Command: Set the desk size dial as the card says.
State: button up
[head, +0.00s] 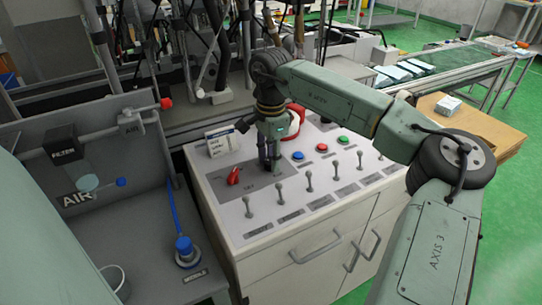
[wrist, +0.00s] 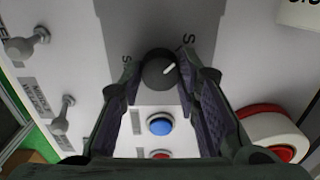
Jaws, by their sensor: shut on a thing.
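A black round dial (wrist: 157,72) with a white pointer mark sits between my fingertips in the wrist view. The mark points to the upper right of that picture. Partly hidden letters stand on the panel on both sides of the dial. My gripper (wrist: 160,74) is shut on the dial in the wrist view. A white card (head: 222,141) stands at the back left of the desk. Its lines of writing are too small to read.
A red handle (head: 234,175) is left of my gripper. Blue (head: 298,155), red (head: 322,148) and green (head: 343,140) buttons and several grey toggle levers (head: 309,178) line the panel.

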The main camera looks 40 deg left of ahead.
jog(key=shift+r, duration=0.1)
dwell(0.4)
jog(key=o, duration=1.2)
notch_tip(320, 180, up, 12)
jog(key=shift+f, duration=0.1)
